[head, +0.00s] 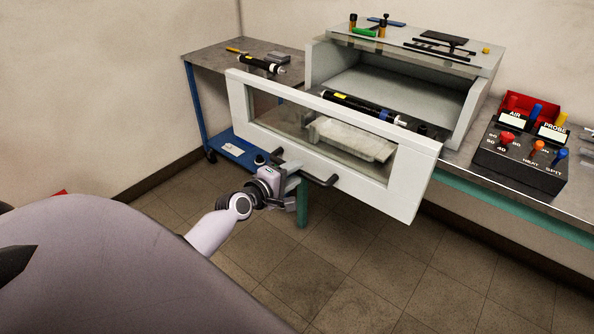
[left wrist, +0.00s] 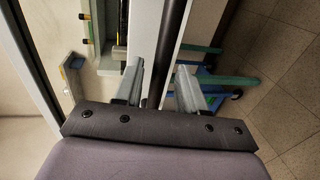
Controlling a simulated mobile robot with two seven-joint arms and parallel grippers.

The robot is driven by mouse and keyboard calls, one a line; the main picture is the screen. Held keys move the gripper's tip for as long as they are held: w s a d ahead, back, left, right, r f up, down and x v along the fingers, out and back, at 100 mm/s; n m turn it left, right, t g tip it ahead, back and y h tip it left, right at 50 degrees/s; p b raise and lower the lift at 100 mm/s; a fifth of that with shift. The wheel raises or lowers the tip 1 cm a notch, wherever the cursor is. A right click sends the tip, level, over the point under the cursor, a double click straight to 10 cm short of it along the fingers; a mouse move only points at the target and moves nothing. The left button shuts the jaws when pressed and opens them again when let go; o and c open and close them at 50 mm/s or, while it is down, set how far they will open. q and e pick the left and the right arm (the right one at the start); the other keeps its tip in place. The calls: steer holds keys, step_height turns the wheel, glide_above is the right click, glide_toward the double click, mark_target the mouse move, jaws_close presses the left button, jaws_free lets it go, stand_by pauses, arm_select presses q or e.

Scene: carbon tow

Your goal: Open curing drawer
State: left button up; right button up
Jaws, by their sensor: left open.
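The curing drawer has a pale front panel (head: 405,195) with a glass window. It stands pulled out from the grey cabinet (head: 480,85), well clear of its opening. A dark bar handle (head: 322,182) runs along the front's lower part; it also shows in the left wrist view (left wrist: 165,50). My left gripper (head: 291,176) is at the handle's left part. In the left wrist view its fingers (left wrist: 158,85) are apart, one on each side of the bar. I cannot tell whether either finger touches it. My right gripper is not in view.
A black roller (head: 360,106) and a pale block (head: 350,139) show behind the drawer front. A control box (head: 522,155) with coloured knobs stands on the bench at right. A blue-legged table (head: 215,60) stands behind at left. The tiled floor in front is clear.

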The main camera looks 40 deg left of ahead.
arm_select(q)
steer(key=v, duration=0.5)
stand_by(0.5)
steer(key=s+d+f+m+g+h, duration=0.1)
steer(key=s+d+f+m+g, duration=0.1)
steer(key=s+d+f+m, duration=0.4)
steer(key=s+d+f+m+g+h, duration=0.1)
steer(key=s+d+f+m+g, duration=0.2)
steer(key=s+d+f+m, duration=0.4)
steer(key=s+d+m, duration=0.6)
steer(key=d+m, duration=0.1)
steer(key=shift+d+f, duration=0.25)
steer(key=shift+f, duration=0.05)
